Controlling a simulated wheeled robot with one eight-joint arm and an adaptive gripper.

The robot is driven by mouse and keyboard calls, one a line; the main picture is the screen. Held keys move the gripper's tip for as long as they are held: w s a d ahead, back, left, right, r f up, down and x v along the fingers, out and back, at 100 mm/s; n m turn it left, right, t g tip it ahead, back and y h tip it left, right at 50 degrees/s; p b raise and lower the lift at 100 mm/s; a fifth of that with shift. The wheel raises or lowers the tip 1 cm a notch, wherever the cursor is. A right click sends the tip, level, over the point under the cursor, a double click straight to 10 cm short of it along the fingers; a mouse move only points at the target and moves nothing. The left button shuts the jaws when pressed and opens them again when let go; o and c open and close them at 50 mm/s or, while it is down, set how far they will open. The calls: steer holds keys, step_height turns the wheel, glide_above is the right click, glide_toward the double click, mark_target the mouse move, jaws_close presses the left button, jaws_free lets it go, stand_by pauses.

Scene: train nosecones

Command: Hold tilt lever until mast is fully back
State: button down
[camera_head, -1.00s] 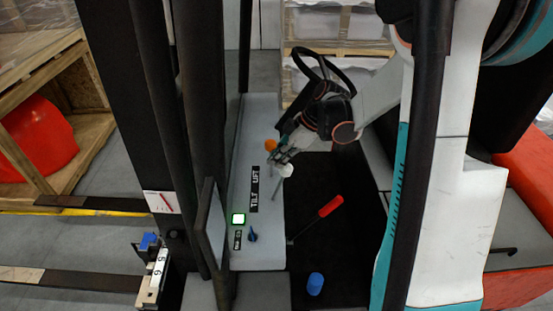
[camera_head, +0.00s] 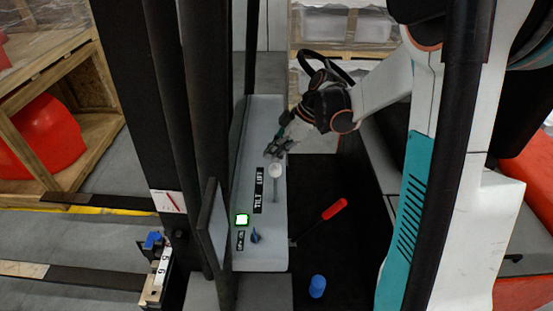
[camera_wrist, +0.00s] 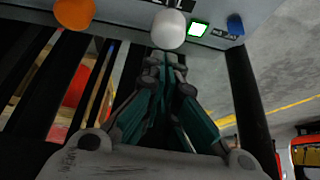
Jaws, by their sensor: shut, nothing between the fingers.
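The tilt lever's white knob (camera_head: 275,170) stands on the grey console beside the TILT label (camera_head: 258,201), its stem near upright. My gripper (camera_head: 273,152) is shut and empty just beyond the knob. In the wrist view my fingertips (camera_wrist: 167,58) point at the white knob (camera_wrist: 168,30), very close to it; I cannot tell whether they touch. An orange knob (camera_wrist: 74,12) is left of it in the wrist view and hidden in the head view. The dark mast posts (camera_head: 195,110) stand left of the console. A white gauge (camera_head: 168,201) with a red needle is on one.
A lit green button (camera_head: 242,219) and a blue switch (camera_head: 256,236) sit at the console's near end. A red-handled lever (camera_head: 334,209) and a blue cylinder (camera_head: 317,286) are to the right. Wooden crates with a red nosecone (camera_head: 40,135) stand at left.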

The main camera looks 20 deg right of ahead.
steer(key=v, duration=0.7)
steer(key=shift+d, duration=0.25)
steer(key=shift+s+a, duration=0.1)
stand_by(0.4)
